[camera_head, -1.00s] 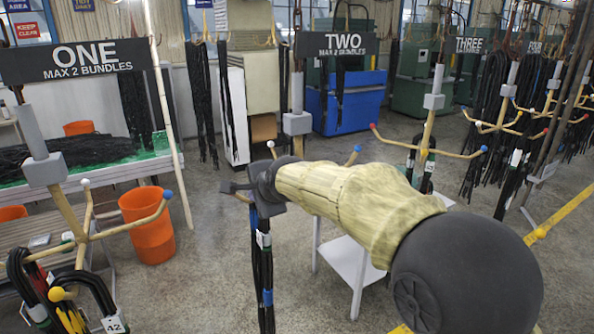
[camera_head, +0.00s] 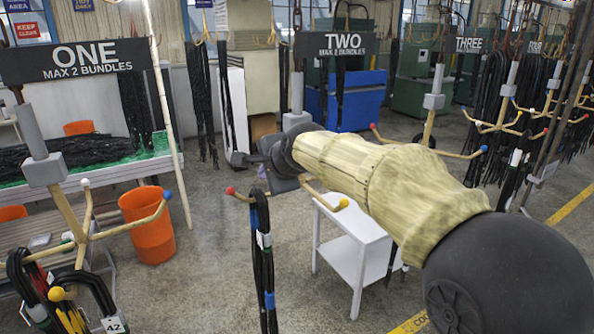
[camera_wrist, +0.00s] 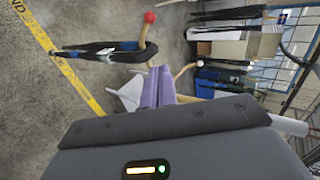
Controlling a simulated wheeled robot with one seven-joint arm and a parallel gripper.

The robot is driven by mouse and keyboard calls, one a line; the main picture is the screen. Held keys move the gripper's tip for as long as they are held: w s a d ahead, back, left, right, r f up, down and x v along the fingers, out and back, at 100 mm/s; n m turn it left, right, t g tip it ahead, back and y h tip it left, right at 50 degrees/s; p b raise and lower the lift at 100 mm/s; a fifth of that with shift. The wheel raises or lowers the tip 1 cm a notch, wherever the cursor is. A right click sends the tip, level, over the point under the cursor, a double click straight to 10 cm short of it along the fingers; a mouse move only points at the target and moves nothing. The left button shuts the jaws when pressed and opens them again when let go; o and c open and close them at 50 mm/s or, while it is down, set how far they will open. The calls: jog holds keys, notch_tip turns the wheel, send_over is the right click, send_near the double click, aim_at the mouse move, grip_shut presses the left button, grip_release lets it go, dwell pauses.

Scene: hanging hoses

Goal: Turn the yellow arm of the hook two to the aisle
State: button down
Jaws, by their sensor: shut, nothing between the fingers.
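Hook two hangs under the TWO sign (camera_head: 335,44), partly hidden behind my arm. Its yellow-tipped arm (camera_head: 343,203) points to the lower right, just below my forearm. Its red-tipped arm (camera_head: 230,190) points left and carries a dark hose bundle (camera_head: 263,265). In the wrist view the red tip (camera_wrist: 150,17) and the bundle (camera_wrist: 105,50) are beyond the fingers, with a white tip (camera_wrist: 200,63) to the right. My gripper (camera_wrist: 160,85) is shut and empty, with purple fingers close to the hook. Contact cannot be told. The blue tip is hidden.
A white table (camera_head: 345,245) stands below hook two. Hook one (camera_head: 75,225) with hoses is at left, near an orange bin (camera_head: 146,225). Hook three (camera_head: 430,125) is behind at right. A yellow floor line (camera_head: 570,205) runs at right.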

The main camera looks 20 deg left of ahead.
jog(key=shift+d+r, duration=0.2)
jog(key=shift+r, duration=0.2)
jog(key=s+d+b, duration=0.7)
jog(key=s+d, duration=0.1)
jog(key=d, duration=0.1)
dwell(0.9)
jog(key=shift+w, duration=0.1)
